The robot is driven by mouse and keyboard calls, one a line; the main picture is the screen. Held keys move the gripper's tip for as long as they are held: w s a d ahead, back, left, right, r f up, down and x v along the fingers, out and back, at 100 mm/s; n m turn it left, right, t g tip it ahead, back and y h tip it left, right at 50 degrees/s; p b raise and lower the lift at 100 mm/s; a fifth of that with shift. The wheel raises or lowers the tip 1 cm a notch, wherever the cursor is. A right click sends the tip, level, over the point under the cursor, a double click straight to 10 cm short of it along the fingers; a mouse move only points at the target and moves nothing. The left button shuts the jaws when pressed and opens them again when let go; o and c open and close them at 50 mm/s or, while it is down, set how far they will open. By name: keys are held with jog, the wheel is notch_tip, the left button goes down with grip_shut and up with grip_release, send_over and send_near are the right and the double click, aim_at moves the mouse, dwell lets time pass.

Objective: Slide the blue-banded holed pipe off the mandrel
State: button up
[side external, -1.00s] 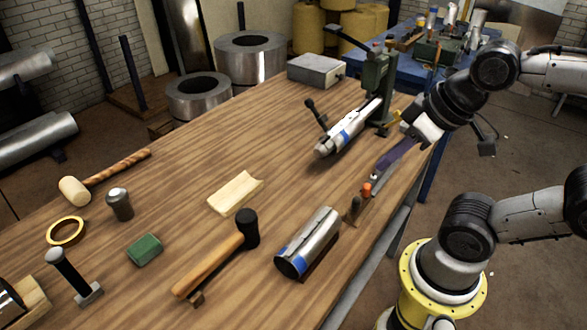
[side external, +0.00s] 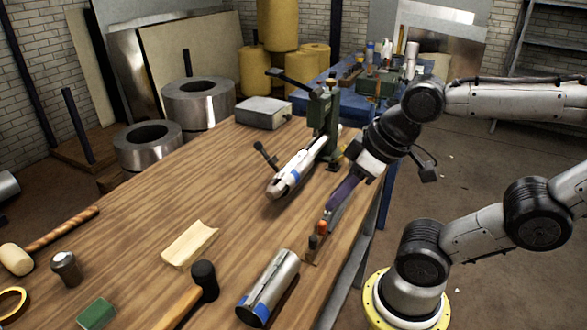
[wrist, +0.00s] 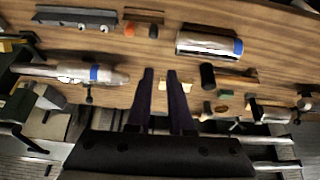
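The blue-banded holed pipe (side external: 293,173) lies along the mandrel on the green clamp stand (side external: 322,122). In the wrist view the pipe (wrist: 68,72) shows dark holes left of its blue band, and the mandrel's bare metal end (wrist: 119,78) seems to extend to the right of the band. The contact inside the pipe is hidden. My gripper (side external: 333,206) hangs right of the pipe, over the table's right side, and is apart from it. In the wrist view its two purple fingers (wrist: 160,75) are a little apart with nothing held between them.
Another pipe with a blue end (side external: 270,283) lies on the front of the table. A black-headed mallet (side external: 204,281), a wooden trough (side external: 190,243) and small orange and dark pieces (side external: 318,235) lie nearby. A black handle (side external: 265,156) sticks up beside the mandrel.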

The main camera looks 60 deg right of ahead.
jog(key=shift+o, duration=1.2)
jog(key=shift+w+d+n, duration=0.1)
jog(key=shift+n, duration=0.5)
jog(key=o, duration=0.9)
jog(key=w+d+r+n, duration=0.1)
jog(key=w+n, duration=0.1)
jog(key=n, duration=0.1)
jog(key=w+d+r+n+h, duration=0.1)
jog(key=w+d+n, duration=0.1)
jog(key=n, duration=0.1)
jog(key=w+d+r+n+h, duration=0.1)
jog(key=w+n, duration=0.1)
jog(key=n, duration=0.1)
jog(key=shift+d+r, duration=0.1)
jog(key=shift+d, duration=0.15)
jog(key=shift+o, duration=0.3)
jog(key=w+d+n+h, duration=0.1)
jog(key=w+d+n, duration=0.2)
jog(key=w+n, duration=0.2)
jog(key=shift+w+d+g+h, duration=0.2)
jog(key=shift+d+g+h, duration=0.1)
jog(key=shift+g+h, duration=0.1)
jog(key=n+g, duration=0.2)
send_near(288, 173)
jog(key=shift+t+h, duration=0.3)
jog(key=shift+h, duration=0.1)
jog(key=x, duration=1.2)
jog(key=shift+s+a+f, duration=0.15)
jog(key=shift+a+f, duration=0.05)
jog(key=shift+f, duration=0.25)
